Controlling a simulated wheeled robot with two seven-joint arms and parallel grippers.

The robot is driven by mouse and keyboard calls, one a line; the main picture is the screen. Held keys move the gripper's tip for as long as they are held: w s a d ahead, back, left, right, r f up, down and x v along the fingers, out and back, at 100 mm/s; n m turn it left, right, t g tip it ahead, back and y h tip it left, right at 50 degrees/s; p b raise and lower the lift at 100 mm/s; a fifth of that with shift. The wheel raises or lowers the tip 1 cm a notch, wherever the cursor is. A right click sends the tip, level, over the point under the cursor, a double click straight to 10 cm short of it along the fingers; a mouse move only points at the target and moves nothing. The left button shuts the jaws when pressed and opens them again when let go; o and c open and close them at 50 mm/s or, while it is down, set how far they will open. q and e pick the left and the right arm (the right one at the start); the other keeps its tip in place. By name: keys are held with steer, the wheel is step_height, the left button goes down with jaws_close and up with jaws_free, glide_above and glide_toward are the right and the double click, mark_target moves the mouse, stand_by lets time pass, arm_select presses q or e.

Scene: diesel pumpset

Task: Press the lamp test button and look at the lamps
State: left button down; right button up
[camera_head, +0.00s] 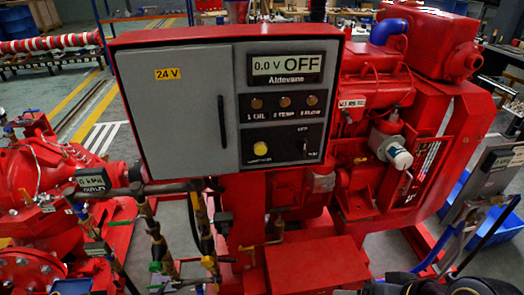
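The control panel (237,160) is a grey-faced box with a red frame, near the middle of the head view. A yellow push button (260,148) sits on its black lower plate; its label is too small to read. Above it is a row of three round lamps: left (257,104), middle (285,102) and right (312,100). All three look dull amber-brown, with no bright glow. The display (287,68) above reads 0.0 V OFF. Neither gripper shows. Dark rounded parts at the bottom right edge may be my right arm, but no fingers are visible there.
A black switch (304,147) sits right of the button. The panel's closed door has a black vertical handle (222,122). The red engine (375,120) stands behind and right. Pipes and valves (155,235) stand below left. The space directly before the panel face looks clear.

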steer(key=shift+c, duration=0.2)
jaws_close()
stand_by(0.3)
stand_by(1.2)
